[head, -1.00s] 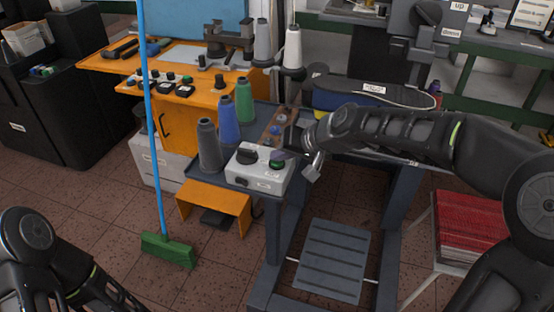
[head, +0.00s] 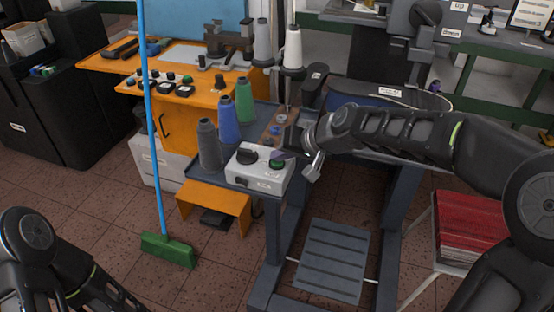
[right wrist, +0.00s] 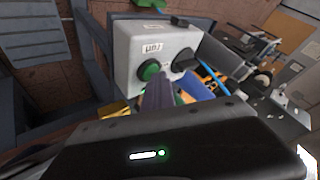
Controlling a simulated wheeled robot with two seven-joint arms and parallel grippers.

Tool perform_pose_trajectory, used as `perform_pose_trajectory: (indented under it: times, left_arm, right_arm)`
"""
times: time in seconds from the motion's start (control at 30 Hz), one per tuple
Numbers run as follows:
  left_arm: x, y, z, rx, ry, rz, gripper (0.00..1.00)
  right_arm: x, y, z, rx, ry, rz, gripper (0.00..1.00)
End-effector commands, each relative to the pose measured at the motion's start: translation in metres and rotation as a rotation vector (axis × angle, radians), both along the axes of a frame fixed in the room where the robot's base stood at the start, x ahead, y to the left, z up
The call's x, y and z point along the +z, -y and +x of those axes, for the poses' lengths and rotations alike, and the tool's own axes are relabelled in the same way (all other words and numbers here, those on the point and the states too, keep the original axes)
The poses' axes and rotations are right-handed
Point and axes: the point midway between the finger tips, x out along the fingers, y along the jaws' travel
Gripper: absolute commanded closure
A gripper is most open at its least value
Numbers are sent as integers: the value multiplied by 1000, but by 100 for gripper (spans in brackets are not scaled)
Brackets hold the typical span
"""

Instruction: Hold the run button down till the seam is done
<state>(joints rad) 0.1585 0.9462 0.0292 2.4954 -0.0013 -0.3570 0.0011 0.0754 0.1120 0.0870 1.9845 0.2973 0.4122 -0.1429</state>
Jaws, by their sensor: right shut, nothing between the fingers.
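A light grey control box (head: 258,172) stands on the front corner of the grey stand and carries a green button and a black knob (head: 246,157). The green button (head: 277,165) is at my right gripper (head: 284,156). The gripper is shut and empty, its fingertips against or just over the button. In the right wrist view the shut fingers (right wrist: 157,88) reach the lower edge of the green button (right wrist: 149,70), partly covering it; a label shows beside it. I cannot tell how far the button is pressed. A dark blue-and-black piece (head: 365,98) lies on the machine behind my right arm. My left gripper is out of view.
Grey, blue (head: 228,119) and green (head: 245,101) thread cones stand close to the left of the box. An orange bench (head: 182,91) is behind them. A blue-handled broom (head: 168,249) stands at left. A red stack (head: 468,232) sits at right.

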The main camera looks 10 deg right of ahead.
Motion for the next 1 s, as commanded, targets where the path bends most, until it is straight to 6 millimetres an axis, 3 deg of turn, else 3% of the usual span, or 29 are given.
perform_pose_trajectory:
  times: [0.33, 0.7, 1.0]
  left_arm:
    - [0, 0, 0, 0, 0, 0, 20]
    - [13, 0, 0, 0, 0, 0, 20]
    - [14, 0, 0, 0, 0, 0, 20]
  right_arm:
    - [0, 0, 0, 1, -2, -1, 100]
    - [17, 0, 0, 0, -1, -1, 100]
    - [19, 0, 0, 0, 0, 0, 100]
